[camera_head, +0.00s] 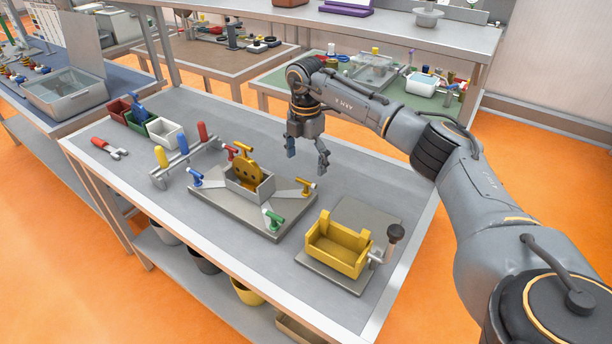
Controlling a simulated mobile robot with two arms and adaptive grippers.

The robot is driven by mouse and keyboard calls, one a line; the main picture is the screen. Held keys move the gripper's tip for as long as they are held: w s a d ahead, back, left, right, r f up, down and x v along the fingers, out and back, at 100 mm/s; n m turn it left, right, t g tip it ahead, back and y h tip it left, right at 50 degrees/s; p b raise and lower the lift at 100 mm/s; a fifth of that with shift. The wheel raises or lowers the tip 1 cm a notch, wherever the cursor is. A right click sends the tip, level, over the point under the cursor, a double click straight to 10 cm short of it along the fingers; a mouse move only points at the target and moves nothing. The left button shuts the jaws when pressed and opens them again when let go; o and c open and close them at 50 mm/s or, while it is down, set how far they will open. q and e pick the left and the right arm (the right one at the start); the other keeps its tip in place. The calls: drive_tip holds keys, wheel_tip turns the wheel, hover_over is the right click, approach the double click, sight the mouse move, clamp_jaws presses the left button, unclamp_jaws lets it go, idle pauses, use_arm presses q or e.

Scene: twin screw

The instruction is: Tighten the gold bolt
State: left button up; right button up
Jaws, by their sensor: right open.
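A grey fixture plate (235,212) lies in the middle of the table and carries a small metal box (262,190) with an upright yellow plate (245,168) in it. A gold bolt with a T-shaped handle (306,186) sits at the fixture's right corner. Similar blue (195,178), red (231,151) and green (272,217) bolts sit around the other sides. My right gripper (307,156) is open and empty, fingers pointing down, above the table. In the picture it is just above the gold bolt and apart from it. My left gripper is not in view.
A yellow vise-like holder (337,250) with a black-knobbed handle (395,233) stands at front right. A rack of coloured handles (182,160), small bins (165,131) and a red-handled tool (108,147) lie at left. The table behind the fixture is mostly clear.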

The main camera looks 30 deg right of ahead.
drive_tip(key=shift+r, duration=1.55)
